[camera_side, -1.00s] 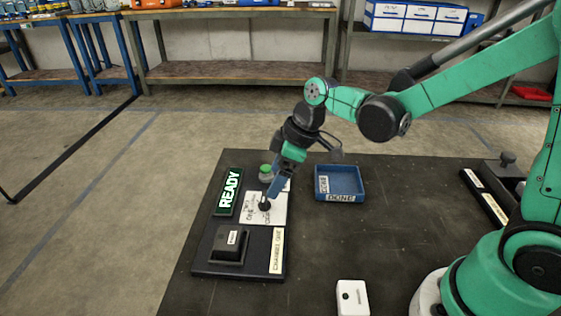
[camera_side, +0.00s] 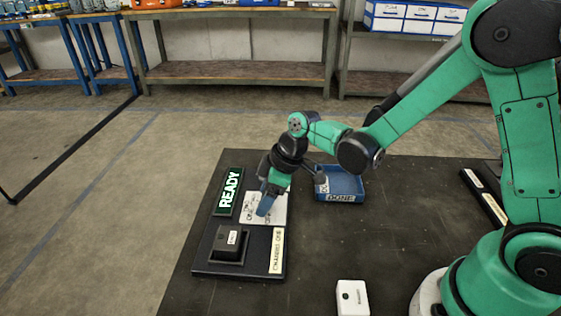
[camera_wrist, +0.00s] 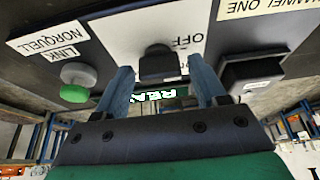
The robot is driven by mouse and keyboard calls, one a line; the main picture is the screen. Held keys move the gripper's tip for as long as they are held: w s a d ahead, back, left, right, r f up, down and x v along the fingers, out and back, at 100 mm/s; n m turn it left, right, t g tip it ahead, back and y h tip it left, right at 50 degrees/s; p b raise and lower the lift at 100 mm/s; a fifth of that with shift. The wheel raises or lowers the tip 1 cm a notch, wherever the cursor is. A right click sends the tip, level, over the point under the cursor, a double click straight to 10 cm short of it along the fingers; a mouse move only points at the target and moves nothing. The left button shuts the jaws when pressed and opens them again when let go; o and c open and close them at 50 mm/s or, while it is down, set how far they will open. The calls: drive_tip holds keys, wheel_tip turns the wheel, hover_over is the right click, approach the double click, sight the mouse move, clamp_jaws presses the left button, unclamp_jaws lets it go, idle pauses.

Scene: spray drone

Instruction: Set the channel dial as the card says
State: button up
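The channel dial is a dark knob (camera_wrist: 158,62) on a white plate (camera_wrist: 110,32) marked OFF at one position; other markings are hard to read. The plate also shows in the side view (camera_side: 279,205), where my gripper hides the knob. My gripper (camera_side: 263,211) points down over the plate. In the wrist view my gripper (camera_wrist: 161,68) is open, with its two blue fingers apart and the knob appearing between them. I cannot tell whether either finger touches it. A cream strip (camera_side: 277,250) reading CHANNEL ONE lies along the panel's right edge.
A lit READY sign (camera_side: 229,192) and a black labelled block (camera_side: 230,242) stand on the panel. A grey and green button (camera_wrist: 75,82) is beside the plate. A blue DONE tray (camera_side: 340,184) and a white box (camera_side: 352,298) stand on the otherwise mostly clear table.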

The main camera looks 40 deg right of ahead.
clamp_jaws()
drive_tip(key=shift+m, duration=0.4)
drive_tip(key=m+t+h, duration=0.1)
drive_tip(key=m, duration=0.2)
drive_tip(key=shift+a+m, duration=0.1)
drive_tip(key=shift+m, duration=0.2)
drive_tip(key=shift+m+h, duration=1.1)
drive_tip(key=shift+m, duration=1.1)
drive_tip(key=shift+o, duration=1.7)
unclamp_jaws()
drive_tip(key=shift+s+r, duration=0.1)
drive_tip(key=shift+r, duration=0.05)
